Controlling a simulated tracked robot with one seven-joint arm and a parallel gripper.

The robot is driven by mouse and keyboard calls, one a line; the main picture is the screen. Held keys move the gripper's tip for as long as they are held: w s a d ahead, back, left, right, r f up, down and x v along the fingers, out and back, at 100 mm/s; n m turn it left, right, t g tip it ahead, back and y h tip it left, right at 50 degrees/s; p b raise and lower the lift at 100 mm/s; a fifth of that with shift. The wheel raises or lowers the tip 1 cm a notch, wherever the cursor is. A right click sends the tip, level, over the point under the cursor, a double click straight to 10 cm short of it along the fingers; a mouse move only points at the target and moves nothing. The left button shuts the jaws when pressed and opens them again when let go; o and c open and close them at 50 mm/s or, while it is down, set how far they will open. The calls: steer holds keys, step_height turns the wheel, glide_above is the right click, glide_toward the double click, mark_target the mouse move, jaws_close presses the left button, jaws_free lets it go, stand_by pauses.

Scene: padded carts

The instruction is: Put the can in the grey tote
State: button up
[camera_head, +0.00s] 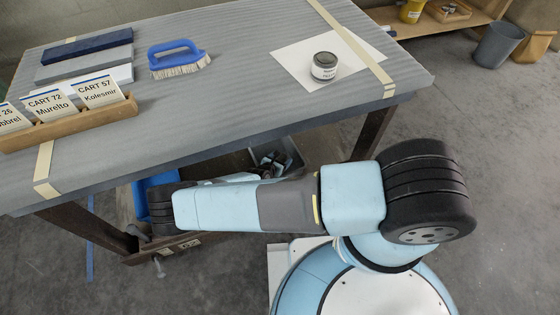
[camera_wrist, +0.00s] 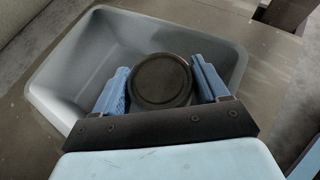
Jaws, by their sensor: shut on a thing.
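In the wrist view my gripper (camera_wrist: 163,88) is shut on a dark round can (camera_wrist: 160,76), with one blue finger on either side of it. Its dark circular top faces the camera. The can is over the grey tote (camera_wrist: 68,72), whose open inside shows around it and looks empty where visible. The can's lower part is hidden, so I cannot tell its height above the tote's floor.
The table (camera_head: 230,100) holds a small labelled tin (camera_head: 324,66) on white paper, a blue brush (camera_head: 177,57), and a wooden card holder (camera_head: 70,123). A grey bucket (camera_head: 497,45) stands far right.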

steer(key=shift+f, duration=0.6)
steer(key=shift+f, duration=0.65)
steer(key=o, duration=1.2)
steer(key=shift+o, duration=0.2)
steer(key=shift+r, duration=0.1)
steer(key=shift+r, duration=0.25)
steer(key=v, duration=1.2)
steer(key=shift+a+r, duration=0.1)
steer(key=shift+r, duration=0.2)
